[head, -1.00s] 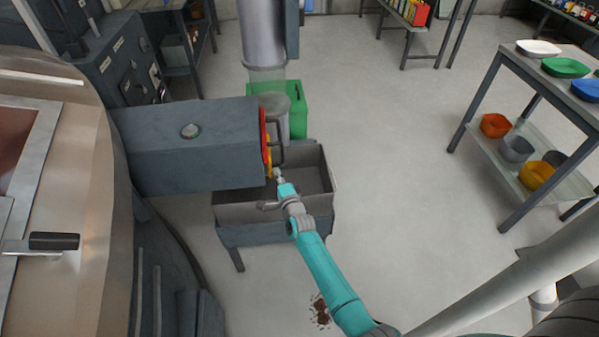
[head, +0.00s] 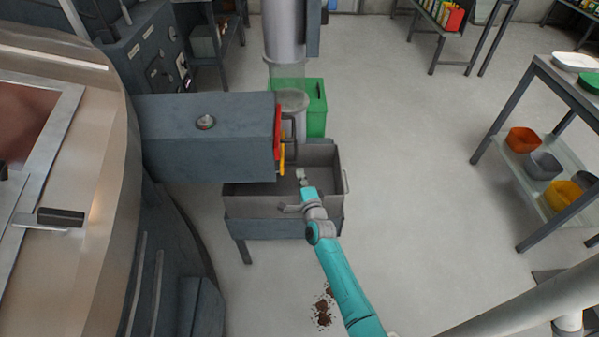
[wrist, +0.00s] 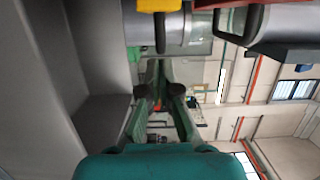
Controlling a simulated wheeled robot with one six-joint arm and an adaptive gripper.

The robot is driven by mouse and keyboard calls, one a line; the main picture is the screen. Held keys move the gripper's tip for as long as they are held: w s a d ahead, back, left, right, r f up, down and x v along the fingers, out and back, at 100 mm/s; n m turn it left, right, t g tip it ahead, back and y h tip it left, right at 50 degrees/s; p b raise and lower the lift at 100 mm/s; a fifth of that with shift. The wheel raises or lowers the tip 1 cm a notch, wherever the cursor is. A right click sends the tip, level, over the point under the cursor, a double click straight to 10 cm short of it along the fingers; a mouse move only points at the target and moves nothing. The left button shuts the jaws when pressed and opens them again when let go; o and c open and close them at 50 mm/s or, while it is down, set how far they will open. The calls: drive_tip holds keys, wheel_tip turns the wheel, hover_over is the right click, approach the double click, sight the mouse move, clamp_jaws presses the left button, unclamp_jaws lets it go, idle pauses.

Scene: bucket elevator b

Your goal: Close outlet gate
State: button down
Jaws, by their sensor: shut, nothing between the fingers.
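The outlet gate is at the right end of a dark grey box-shaped chute (head: 210,140). It shows a red plate (head: 277,135), a yellow strip (head: 282,155) and a dark handle (head: 292,135). I cannot tell how far the gate is open. My gripper (head: 301,174) is shut and empty, just right of and slightly below the yellow strip, with a small gap between. In the wrist view my gripper's fingers (wrist: 157,70) come together below a yellow piece (wrist: 158,6). A dark handle (wrist: 240,22) shows at the upper right there.
A grey open bin (head: 270,207) stands under the chute and my gripper. A green box (head: 315,105) and a grey vertical pipe (head: 284,35) are behind it. A big metal vessel (head: 100,200) fills the left.

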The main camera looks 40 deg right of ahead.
drive_tip(key=v, duration=0.7)
drive_tip(key=shift+s, duration=0.4)
drive_tip(key=s+a+n+y, duration=0.2)
drive_tip(key=s+a+n, duration=0.35)
drive_tip(key=s, duration=0.65)
drive_tip(key=s+a+n+y, duration=0.1)
drive_tip(key=s+a+n, duration=0.45)
drive_tip(key=s, duration=0.65)
drive_tip(key=s+a+r+n+g+y, duration=0.1)
drive_tip(key=s+a+r+n, duration=0.2)
drive_tip(key=s, duration=0.7)
drive_tip(key=s+a+r+n+g+y, duration=0.1)
drive_tip(key=s+a+r+n+y, duration=0.1)
drive_tip(key=s+r+n, duration=0.6)
wheel_tip(320, 180, up, 5)
drive_tip(key=shift+s+a+f, duration=0.2)
drive_tip(key=shift+s+a, duration=0.65)
drive_tip(key=shift+s, duration=0.25)
drive_tip(key=shift+d, duration=0.1)
